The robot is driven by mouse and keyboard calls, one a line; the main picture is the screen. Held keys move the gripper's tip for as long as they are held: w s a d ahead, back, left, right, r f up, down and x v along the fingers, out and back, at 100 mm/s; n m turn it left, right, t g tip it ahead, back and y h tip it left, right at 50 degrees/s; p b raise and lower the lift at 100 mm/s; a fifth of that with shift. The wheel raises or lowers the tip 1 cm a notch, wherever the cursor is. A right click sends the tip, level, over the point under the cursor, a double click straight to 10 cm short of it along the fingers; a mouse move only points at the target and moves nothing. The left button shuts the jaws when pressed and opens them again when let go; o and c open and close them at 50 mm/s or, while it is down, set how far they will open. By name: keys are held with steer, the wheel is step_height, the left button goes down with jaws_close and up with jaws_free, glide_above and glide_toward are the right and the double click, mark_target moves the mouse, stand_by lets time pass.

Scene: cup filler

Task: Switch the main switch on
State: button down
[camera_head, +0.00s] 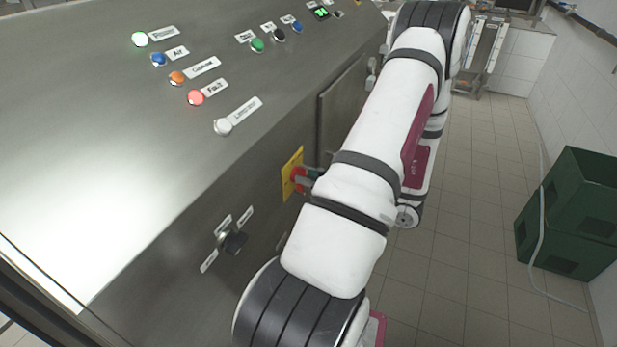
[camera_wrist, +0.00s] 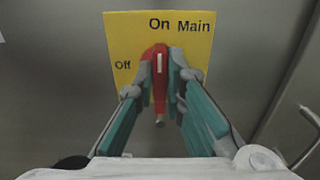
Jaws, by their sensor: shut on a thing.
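The main switch is a red knob (camera_wrist: 159,62) on a yellow plate (camera_wrist: 128,35) marked Off at left and On Main at top. In the wrist view the knob is upright, and its white mark points up toward On. My gripper (camera_wrist: 161,88) is shut on the knob, with one teal finger on each side. The head view shows the yellow plate (camera_head: 289,178) edge-on on the cabinet's front. The red knob (camera_head: 299,173) shows partly there, and my arm hides much of the gripper.
A black rotary switch (camera_head: 233,241) with labels sits lower left on the same cabinet front. Green crates (camera_head: 570,215) stand at right. The tiled floor between is clear.

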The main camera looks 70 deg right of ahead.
steer(key=shift+f, duration=0.15)
steer(key=c, duration=1.7)
jaws_free()
steer(key=shift+o, duration=0.2)
steer(key=shift+s, duration=0.1)
steer(key=s+a, duration=0.1)
steer(key=s, duration=1)
steer(key=shift+s+a, duration=0.2)
steer(key=shift+s, duration=0.2)
